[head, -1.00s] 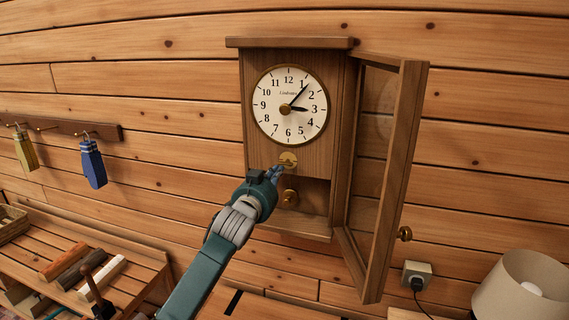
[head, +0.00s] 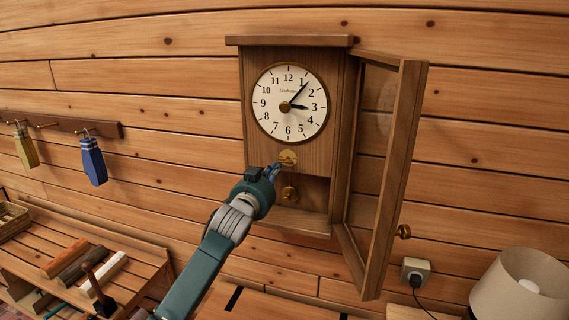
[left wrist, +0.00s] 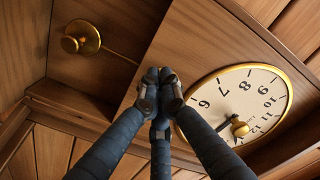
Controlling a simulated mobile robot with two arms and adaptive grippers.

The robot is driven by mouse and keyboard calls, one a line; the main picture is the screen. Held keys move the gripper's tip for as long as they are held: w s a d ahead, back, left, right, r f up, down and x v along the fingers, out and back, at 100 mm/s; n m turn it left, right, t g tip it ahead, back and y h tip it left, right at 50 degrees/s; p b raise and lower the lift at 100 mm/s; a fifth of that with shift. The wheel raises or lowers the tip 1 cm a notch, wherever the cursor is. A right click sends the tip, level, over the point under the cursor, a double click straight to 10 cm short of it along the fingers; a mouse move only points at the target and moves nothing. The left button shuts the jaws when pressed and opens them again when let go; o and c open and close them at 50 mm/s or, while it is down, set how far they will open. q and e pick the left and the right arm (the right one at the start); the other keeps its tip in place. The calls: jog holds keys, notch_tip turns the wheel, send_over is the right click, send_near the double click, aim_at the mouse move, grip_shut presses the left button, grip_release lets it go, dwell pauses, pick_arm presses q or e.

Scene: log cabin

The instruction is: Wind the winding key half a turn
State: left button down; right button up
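The wooden clock (head: 262,152) hangs on the log wall with its door open to the right. The brass winding key (head: 288,157) is below the dial, on the wooden front. My left gripper (head: 277,169) reaches up from the lower left, its fingertips at the key's lower left edge. In the left wrist view the fingers (left wrist: 159,78) are drawn together at the tips, beside the dial (left wrist: 238,103). They hide the key there, so I cannot see whether any of it is between them. My right gripper is not in view.
The open glazed door (head: 395,180) stands out to the right of the clock. A brass pendulum bob (head: 290,194) hangs below the key; it also shows in the left wrist view (left wrist: 81,38). A lamp (head: 522,285) is at lower right, a workbench (head: 130,245) at lower left.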

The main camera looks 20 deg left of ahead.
pick_arm(q)
jog(key=s+p, duration=0.3)
jog(key=s, duration=0.3)
jog(key=shift+a+f, duration=0.15)
jog(key=shift+a, duration=0.05)
